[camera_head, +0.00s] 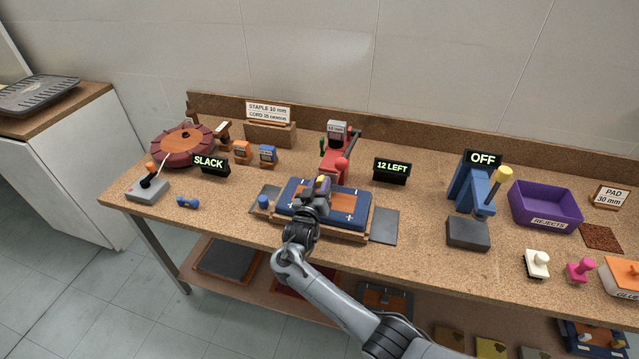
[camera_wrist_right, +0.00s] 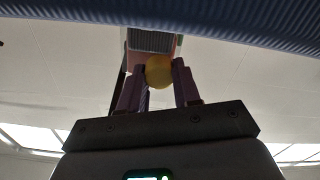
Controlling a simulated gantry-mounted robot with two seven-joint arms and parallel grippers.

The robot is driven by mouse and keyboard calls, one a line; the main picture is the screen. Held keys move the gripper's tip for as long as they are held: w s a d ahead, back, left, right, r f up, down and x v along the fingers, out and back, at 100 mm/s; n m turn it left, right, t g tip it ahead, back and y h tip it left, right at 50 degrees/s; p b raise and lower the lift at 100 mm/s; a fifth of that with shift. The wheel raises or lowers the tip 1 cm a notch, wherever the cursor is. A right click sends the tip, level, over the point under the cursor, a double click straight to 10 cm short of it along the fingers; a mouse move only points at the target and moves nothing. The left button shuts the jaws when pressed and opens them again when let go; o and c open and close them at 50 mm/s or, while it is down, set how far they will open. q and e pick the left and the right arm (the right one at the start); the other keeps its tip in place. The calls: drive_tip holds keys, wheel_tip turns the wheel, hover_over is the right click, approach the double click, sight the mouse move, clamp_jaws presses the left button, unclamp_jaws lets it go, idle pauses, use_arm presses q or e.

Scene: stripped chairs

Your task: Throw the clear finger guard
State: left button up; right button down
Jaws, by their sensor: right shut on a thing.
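My right gripper (camera_head: 319,194) is over the blue chair seat (camera_head: 353,204) with the brown middle, which lies in a wooden fixture on the bench. The right wrist view shows its purple fingers (camera_wrist_right: 157,76) shut on a round yellow knob (camera_wrist_right: 159,70). What the knob belongs to is hidden. I cannot make out a clear finger guard in either view. A blue press (camera_head: 470,187) with a yellow-topped lever (camera_head: 501,175) stands to the right, under a sign reading OFF. My left gripper is not in view.
A red stapler-like device (camera_head: 336,160) stands behind the seat. The purple rejects bin (camera_head: 545,221), a white stamp (camera_head: 537,264) and a pink stamp (camera_head: 580,270) are at the right. A dark red round device (camera_head: 183,148) and a joystick box (camera_head: 147,191) are at the left.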

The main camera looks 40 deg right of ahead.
drive_tip(key=shift+f, duration=0.25)
drive_tip(key=c, duration=1.1)
unclamp_jaws()
drive_tip(key=o, duration=0.3)
drive_tip(key=shift+r, duration=0.1)
drive_tip(key=shift+s+a+r+p, duration=0.1)
drive_tip(key=shift+s+a+p, duration=0.25)
drive_tip(key=shift+a, duration=0.2)
drive_tip(key=p+v, duration=0.1)
drive_tip(key=v, duration=0.8)
drive_tip(key=shift+s+a, duration=0.15)
drive_tip(key=shift+a, duration=0.05)
